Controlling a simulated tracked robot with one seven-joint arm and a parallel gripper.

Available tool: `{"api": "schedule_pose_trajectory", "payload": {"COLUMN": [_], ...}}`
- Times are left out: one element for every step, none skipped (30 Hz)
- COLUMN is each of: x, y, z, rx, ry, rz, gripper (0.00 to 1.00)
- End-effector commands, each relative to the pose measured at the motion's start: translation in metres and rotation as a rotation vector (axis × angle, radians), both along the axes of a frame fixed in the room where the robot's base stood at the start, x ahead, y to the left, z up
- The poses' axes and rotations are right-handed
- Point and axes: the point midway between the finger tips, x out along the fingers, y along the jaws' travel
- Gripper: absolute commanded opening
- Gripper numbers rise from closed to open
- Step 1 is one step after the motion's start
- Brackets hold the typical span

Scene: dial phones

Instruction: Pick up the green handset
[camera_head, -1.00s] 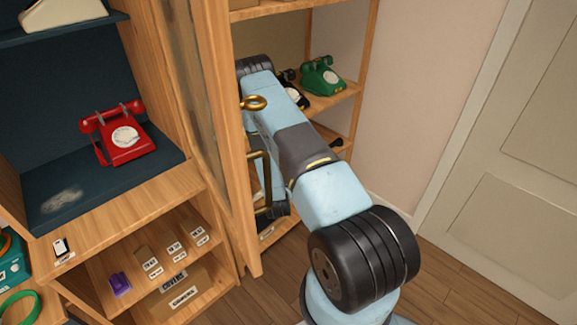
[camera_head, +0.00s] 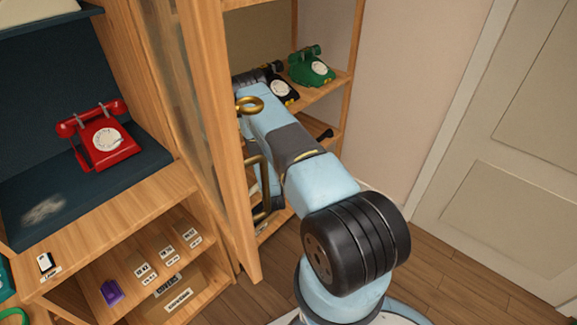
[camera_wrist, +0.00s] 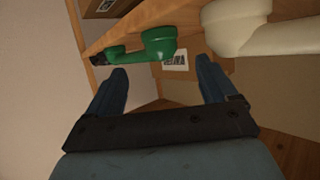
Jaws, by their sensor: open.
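In the wrist view a green handset (camera_wrist: 143,46) lies along a wooden shelf, its near rounded end just ahead of the fingertips. My gripper (camera_wrist: 162,68) is open and empty, with one dark blue finger on each side of the picture. The handset appears beyond the fingertips, not between them. In the head view a green dial phone (camera_head: 312,70) stands on the upper shelf of the cabinet. I cannot tell whether the green handset in the wrist view belongs to it.
A white handset (camera_wrist: 262,38) lies right of the green one, close to the right finger. A black phone (camera_head: 283,88) stands beside the green phone. The open cabinet door (camera_head: 215,130) with brass handle is close to my arm. A red phone (camera_head: 105,140) sits left.

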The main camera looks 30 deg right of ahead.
Motion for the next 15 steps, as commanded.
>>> {"api": "schedule_pose_trajectory", "payload": {"x": [0.002,0.003,0.006,0.008,0.011,0.016,0.02,0.024,0.03,0.032,0.035,0.039,0.041,0.042,0.044], "y": [-0.001,-0.001,-0.003,-0.004,-0.005,-0.007,-0.009,-0.01,-0.012,-0.014,-0.015,-0.017,-0.018,-0.019,-0.021], "z": [-0.001,-0.001,-0.002,-0.003,-0.004,-0.005,-0.006,-0.007,-0.009,-0.01,-0.012,-0.014,-0.015,-0.016,-0.017], "rx": [0.0,0.0,0.0,0.0,0.0,0.0,0.0,0.0,0.001,0.0,0.0,0.0,0.0,0.0,0.0], "ry": [-0.001,-0.001,-0.001,-0.001,-0.001,-0.002,-0.002,-0.002,-0.003,-0.002,-0.002,-0.001,0.0,0.0,-0.001], "rz": [0.0,0.0,0.0,-0.001,-0.001,-0.002,-0.002,-0.002,-0.001,-0.001,-0.001,-0.001,-0.001,-0.001,-0.001], "gripper": [0.85,0.85,0.85,0.85,0.85,0.85,0.85,0.85,0.85,0.85,0.85,0.85,0.85,0.85,0.85]}}
